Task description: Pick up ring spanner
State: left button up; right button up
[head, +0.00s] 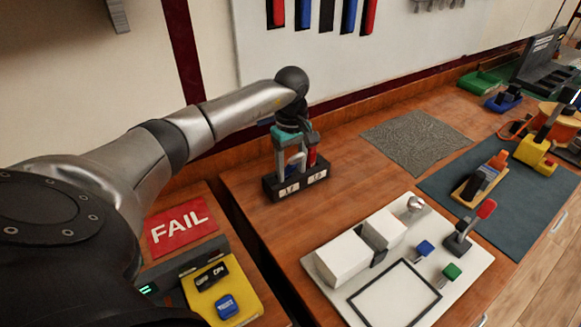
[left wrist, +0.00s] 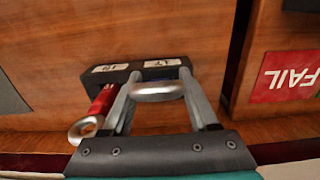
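A small black rack (head: 296,184) with two labelled slots stands on the wooden bench near its left back corner; it also shows in the left wrist view (left wrist: 118,75). A ring spanner with a silver ring end (left wrist: 158,91) stands in the slot labelled 17, its blue handle (head: 297,160) partly hidden by my fingers. A second ring spanner with a red handle (left wrist: 103,101) stands in the other slot, just outside one finger. My left gripper (left wrist: 160,80) points down over the rack, fingers spread on either side of the silver ring. Finger contact is unclear. My right gripper is not in view.
A white board (head: 400,262) with white blocks and a blue and a green knob lies to the right of the rack. A grey mat (head: 416,140) lies behind it. A red FAIL sign (head: 182,230) lies left across a gap. Bench between rack and grey mat is clear.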

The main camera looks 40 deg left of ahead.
pick_arm(q)
grip_shut()
dwell(0.6)
